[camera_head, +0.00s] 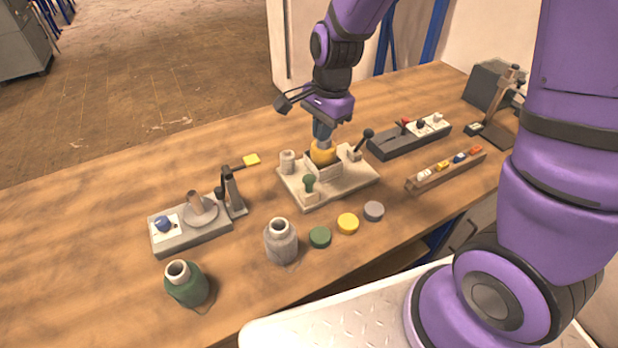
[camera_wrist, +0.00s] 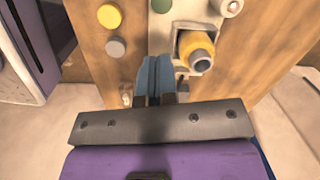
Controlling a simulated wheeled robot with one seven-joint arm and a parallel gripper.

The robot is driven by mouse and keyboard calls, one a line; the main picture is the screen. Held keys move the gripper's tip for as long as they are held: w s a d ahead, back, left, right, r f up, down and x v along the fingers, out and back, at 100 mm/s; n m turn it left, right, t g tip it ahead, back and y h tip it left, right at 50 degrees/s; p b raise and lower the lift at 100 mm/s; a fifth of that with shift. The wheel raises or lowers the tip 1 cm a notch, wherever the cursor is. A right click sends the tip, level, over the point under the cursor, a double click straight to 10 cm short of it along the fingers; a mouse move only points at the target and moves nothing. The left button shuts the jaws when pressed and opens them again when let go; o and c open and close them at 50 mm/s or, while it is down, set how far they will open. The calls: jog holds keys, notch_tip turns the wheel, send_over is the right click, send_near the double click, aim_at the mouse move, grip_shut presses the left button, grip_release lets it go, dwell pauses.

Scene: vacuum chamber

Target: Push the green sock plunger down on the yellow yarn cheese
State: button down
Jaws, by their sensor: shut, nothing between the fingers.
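The yellow yarn cheese (camera_head: 322,155) sits in a small open box on a pale base plate (camera_head: 345,188). In the wrist view the yarn cheese (camera_wrist: 193,45) shows a grey tube end. A green knob on a short stem (camera_head: 309,181), which looks like the green sock plunger, stands upright at the plate's front left; its green top shows at the upper edge of the wrist view (camera_wrist: 160,5). My gripper (camera_head: 322,136) points down just above the yarn cheese in the head view. Its blue fingers (camera_wrist: 154,80) are together and empty. Whether they touch anything is unclear.
A black-knobbed lever (camera_head: 362,143) rises at the plate's right, and a pale spool (camera_head: 287,162) stands at its left. A dark switch block (camera_head: 410,137) is behind right.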

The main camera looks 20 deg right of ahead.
jog(key=m, duration=0.2)
send_near(312, 177)
jog(key=shift+w+a+g, duration=0.2)
jog(key=shift+g, duration=0.1)
jog(key=shift+f, duration=0.1)
jog(key=shift+s+a+f, duration=0.1)
jog(key=shift+a+f, duration=0.05)
jog(key=shift+f, duration=1.6)
jog(key=shift+a+f, duration=0.15)
jog(key=shift+f, duration=1.55)
jog(key=shift+f, duration=1.4)
jog(key=shift+w+d+r, duration=0.15)
jog(key=shift+d+r, duration=0.05)
jog(key=shift+d, duration=0.3)
jog(key=shift+w+d+r, duration=0.15)
jog(key=shift+d, duration=0.3)
jog(key=shift+w+d+r, duration=0.2)
jog(key=shift+d, duration=0.3)
jog(key=shift+r, duration=0.15)
notch_tip(312, 177, up, 10)
jog(key=shift+d+r, duration=0.25)
jog(key=shift+d, duration=0.25)
